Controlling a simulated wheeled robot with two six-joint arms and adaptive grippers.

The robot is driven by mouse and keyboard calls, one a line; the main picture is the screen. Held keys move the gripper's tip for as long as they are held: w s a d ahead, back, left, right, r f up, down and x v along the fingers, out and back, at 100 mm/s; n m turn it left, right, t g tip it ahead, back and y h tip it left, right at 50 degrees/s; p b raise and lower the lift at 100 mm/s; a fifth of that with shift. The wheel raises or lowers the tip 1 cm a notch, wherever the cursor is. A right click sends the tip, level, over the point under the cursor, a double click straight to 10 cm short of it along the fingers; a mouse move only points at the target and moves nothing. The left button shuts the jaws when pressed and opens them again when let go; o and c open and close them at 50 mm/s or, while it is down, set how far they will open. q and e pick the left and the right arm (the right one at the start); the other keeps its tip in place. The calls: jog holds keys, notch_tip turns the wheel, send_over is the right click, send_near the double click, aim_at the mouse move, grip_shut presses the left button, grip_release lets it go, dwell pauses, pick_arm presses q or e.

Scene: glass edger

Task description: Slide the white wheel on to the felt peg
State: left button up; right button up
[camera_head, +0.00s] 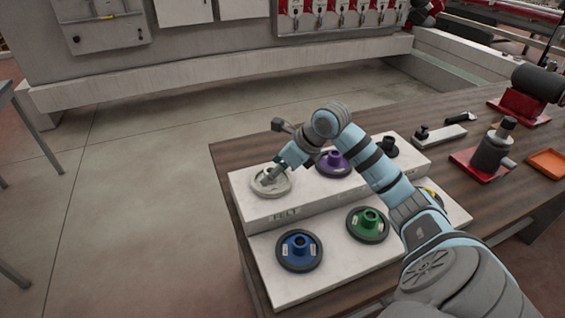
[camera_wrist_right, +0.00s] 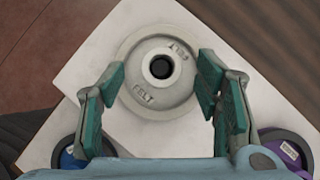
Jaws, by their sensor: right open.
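The white wheel (camera_head: 270,183) lies at the left end of the upper step of the white stand, above the FELT label (camera_head: 285,215). In the right wrist view the wheel (camera_wrist_right: 140,95) shows raised FELT lettering and a round hub with a dark centre (camera_wrist_right: 161,67). I cannot tell whether that centre is the felt peg's top or an empty bore. My right gripper (camera_wrist_right: 161,75) is open, its green-padded fingers apart on either side of the hub and clear of it. It also shows in the head view (camera_head: 273,175), over the wheel. My left gripper is out of view.
A purple wheel (camera_head: 334,163) sits beside the white one on the upper step. Blue (camera_head: 299,250) and green (camera_head: 368,223) wheels sit on the lower step. A yellow one is mostly hidden by my arm. Red-based tools (camera_head: 490,155) and an orange tray (camera_head: 547,162) stand right.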

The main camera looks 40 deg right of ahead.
jog(key=v, duration=1.1)
jog(key=shift+s+r, duration=0.15)
jog(key=shift+r, duration=0.1)
